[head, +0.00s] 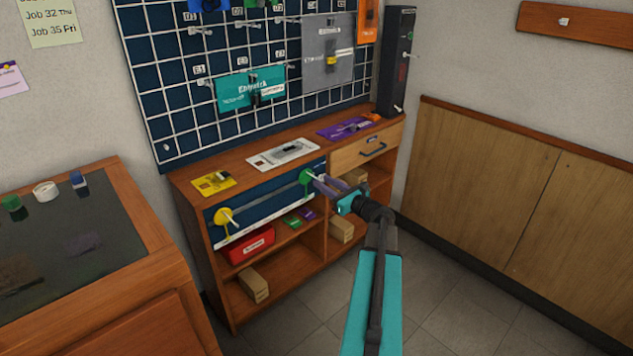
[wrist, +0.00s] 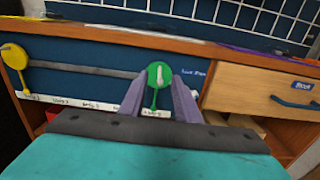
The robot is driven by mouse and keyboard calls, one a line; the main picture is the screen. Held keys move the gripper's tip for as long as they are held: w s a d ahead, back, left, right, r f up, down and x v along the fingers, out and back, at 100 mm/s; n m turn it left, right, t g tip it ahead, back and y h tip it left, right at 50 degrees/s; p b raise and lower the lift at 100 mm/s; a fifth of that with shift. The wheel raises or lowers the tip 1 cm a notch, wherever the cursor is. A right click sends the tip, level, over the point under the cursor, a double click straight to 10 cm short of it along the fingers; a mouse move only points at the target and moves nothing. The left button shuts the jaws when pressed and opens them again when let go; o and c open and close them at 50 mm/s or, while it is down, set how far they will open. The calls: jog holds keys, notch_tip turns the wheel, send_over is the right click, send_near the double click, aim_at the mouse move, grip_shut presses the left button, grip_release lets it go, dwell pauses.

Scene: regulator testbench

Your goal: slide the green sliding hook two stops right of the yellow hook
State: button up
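The yellow hook (head: 226,217) hangs near the left end of a slotted rail on the dark blue front panel; it also shows at the left edge of the wrist view (wrist: 14,57). The green sliding hook (head: 305,177) sits toward the right end of the panel. In the wrist view, the green hook (wrist: 159,75) shows between the two purple fingers of my gripper (wrist: 161,84). The fingers stand apart, one on each side of the hook, with gaps to its stem. Whether they touch its disc I cannot tell.
A white label strip (wrist: 88,105) runs below the rail; its right part is hidden by my gripper. A wooden drawer (head: 367,147) with a handle is right of the panel. Cards lie on the bench top (head: 239,160). Shelves below hold boxes and a red case (head: 249,244).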

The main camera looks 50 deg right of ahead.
jog(key=shift+w+d, duration=0.15)
jog(key=shift+w, duration=2)
jog(key=shift+c, duration=0.2)
